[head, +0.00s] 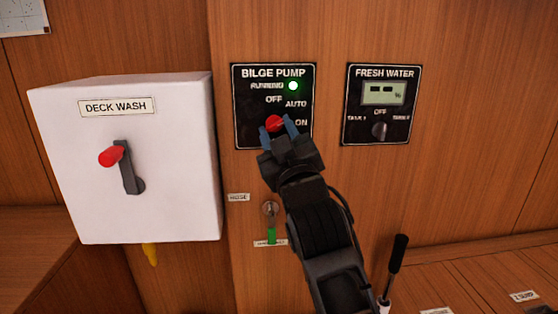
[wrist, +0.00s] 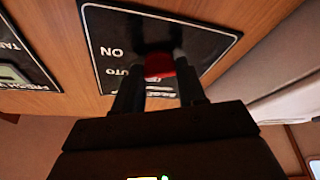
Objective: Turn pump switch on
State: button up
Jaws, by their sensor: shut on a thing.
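The bilge pump panel (head: 245,112) is a black plate on the wooden wall, marked RUNNING, OFF, AUTO and ON. A green lamp (head: 293,86) glows beside RUNNING. The red-tipped switch (head: 273,122) sits low on the panel, left of the ON mark. My gripper (head: 280,129) is at the panel, its two blue-grey fingers on either side of the red tip and shut on it. In the wrist view the red tip (wrist: 159,66) shows between the dark fingers. The switch's base is hidden, so I cannot tell exactly which mark it points to.
A white deck wash box (head: 180,165) with a red-tipped lever (head: 122,165) juts out at the left. The fresh water panel (head: 381,104) with a knob is at the right. A key switch (head: 270,209) is below my gripper. A black-handled lever (head: 397,253) stands at lower right.

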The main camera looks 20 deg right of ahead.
jog(key=shift+a+f+m+h+b, duration=0.15)
jog(key=shift+m+h+b, duration=0.65)
jog(key=shift+m+b, duration=1.05)
jog(key=shift+a+f+m+h+b, duration=0.15)
jog(key=shift+m+h+b, duration=0.8)
jog(key=shift+b, duration=1.7)
jog(key=shift+d+m+b, duration=0.1)
jog(key=shift+m+b, duration=0.5)
jog(key=shift+b, duration=0.05)
jog(key=shift+r+m+h+b, duration=0.25)
jog(key=shift+m+b, duration=0.15)
jog(key=o, duration=1.1)
jog(key=shift+c, duration=0.2)
jog(key=v, duration=0.7)
jog(key=shift+s, duration=0.35)
